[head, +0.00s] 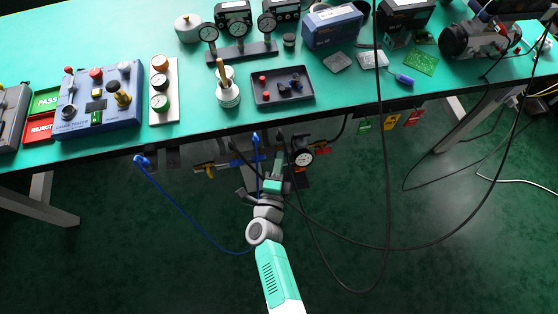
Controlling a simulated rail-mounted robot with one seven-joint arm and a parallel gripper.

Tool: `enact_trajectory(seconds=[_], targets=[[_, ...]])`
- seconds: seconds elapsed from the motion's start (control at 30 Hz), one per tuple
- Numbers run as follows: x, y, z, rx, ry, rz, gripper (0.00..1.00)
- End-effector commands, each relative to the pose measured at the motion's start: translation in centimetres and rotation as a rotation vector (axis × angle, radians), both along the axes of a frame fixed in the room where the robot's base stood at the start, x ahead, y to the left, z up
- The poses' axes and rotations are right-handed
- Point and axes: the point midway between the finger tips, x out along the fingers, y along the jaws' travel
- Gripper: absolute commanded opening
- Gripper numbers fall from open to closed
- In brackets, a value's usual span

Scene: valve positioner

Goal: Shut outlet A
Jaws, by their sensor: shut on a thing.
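A small pipe assembly (228,163) with a round white dial gauge (302,158) hangs under the front edge of the green bench. A blue fitting (256,141) rises at its middle, and a yellow part (205,168) shows at its left. No label for outlet A is readable from here. My gripper (276,163) reaches up to the assembly, just left of the gauge. It is shut on a part there. The gripper itself and the dark cables hide that part, so I cannot tell its position.
A blue hose (190,220) hangs from a blue fitting (143,160) on the left to near my wrist. Black cables (387,150) loop over the bench edge to the right of my arm. Coloured tags (390,122) hang under the edge. The floor below is mostly clear.

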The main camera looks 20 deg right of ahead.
Motion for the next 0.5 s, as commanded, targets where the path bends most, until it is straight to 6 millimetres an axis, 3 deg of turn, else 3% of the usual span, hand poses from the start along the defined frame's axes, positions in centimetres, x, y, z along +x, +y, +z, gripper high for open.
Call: enact_trajectory(seconds=[0.23,0.3,0.37,0.5], targets=[[0.0,0.0,0.03,-0.002,0.0,0.0,0.0],[0.01,0.01,0.03,-0.002,0.0,0.0,0.19],[0.0,0.0,0.03,-0.001,0.001,0.0,0.31],[0.0,0.0,0.02,-0.001,0.001,0.0,0.31]])
